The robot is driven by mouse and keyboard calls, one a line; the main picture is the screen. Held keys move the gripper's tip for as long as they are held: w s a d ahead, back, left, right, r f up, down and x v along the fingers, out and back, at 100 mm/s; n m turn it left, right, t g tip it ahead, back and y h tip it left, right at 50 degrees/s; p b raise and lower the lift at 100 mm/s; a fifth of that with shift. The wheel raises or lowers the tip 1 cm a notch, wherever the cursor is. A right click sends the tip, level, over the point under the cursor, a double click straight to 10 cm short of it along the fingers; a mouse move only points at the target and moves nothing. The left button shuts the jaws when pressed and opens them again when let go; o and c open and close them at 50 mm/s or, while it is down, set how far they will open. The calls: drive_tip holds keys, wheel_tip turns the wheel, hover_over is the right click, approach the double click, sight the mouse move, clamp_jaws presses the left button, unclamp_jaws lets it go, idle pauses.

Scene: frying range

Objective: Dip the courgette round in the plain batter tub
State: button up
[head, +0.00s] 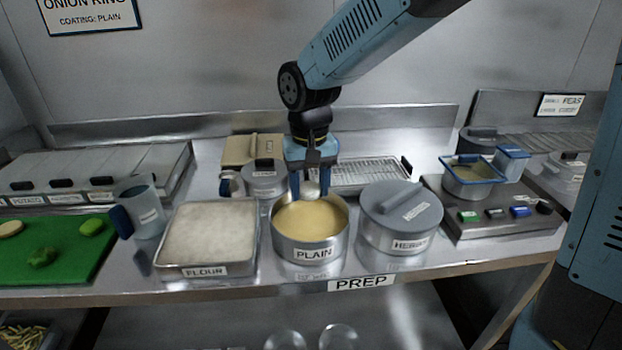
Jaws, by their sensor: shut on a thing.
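The plain batter tub (313,254) is a round steel tub labelled PLAIN, open and filled with yellow-beige batter (310,217). My gripper (310,186) points down over the back part of this tub. It is shut on a small pale piece (312,191), which I take to be the courgette round; its face is mostly hidden between the fingers. The piece is at about the level of the batter's far edge in the picture. I cannot tell whether it touches the batter.
A flour tray (207,270) stands left of the tub, and the lidded HERBS tub (400,240) right of it. A grey jug (140,207) and a green board (60,275) with several pieces are further left. A wire rack (365,173) lies behind; a fryer (490,208) stands right.

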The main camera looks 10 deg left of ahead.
sight(310, 236)
drive_tip(key=shift+d+f, duration=0.1)
drive_tip(key=shift+f, duration=5.45)
drive_tip(key=shift+a, duration=0.3)
drive_tip(key=shift+d, duration=0.6)
drive_tip(key=shift+a, duration=0.65)
drive_tip(key=shift+d, duration=0.35)
drive_tip(key=shift+r, duration=5.2)
